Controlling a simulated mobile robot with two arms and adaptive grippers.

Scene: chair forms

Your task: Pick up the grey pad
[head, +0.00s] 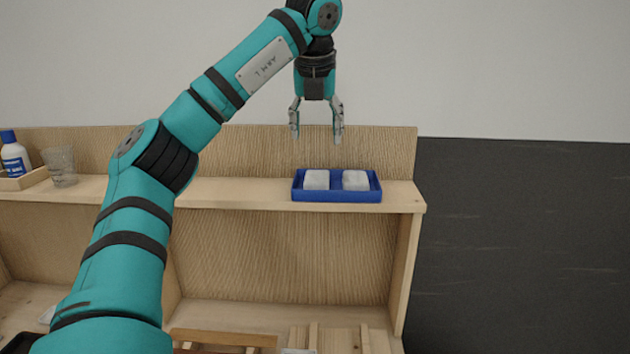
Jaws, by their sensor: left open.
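Two small pale blocks lie side by side in a blue tray (337,197) on the wooden shelf. The left pad (316,180) and the right pad (355,181) both look light grey to white, and I cannot tell which is the grey one. My left gripper (316,138) points down with its fingers apart and empty. In the picture it is just above the left pad, with a gap between fingertips and tray. My right gripper does not show.
A clear glass (60,167) and a blue-and-white bottle (13,155) in a wooden tray stand at the shelf's left end. A low wooden back panel (385,150) rises behind the blue tray. The shelf's right end is close to the tray.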

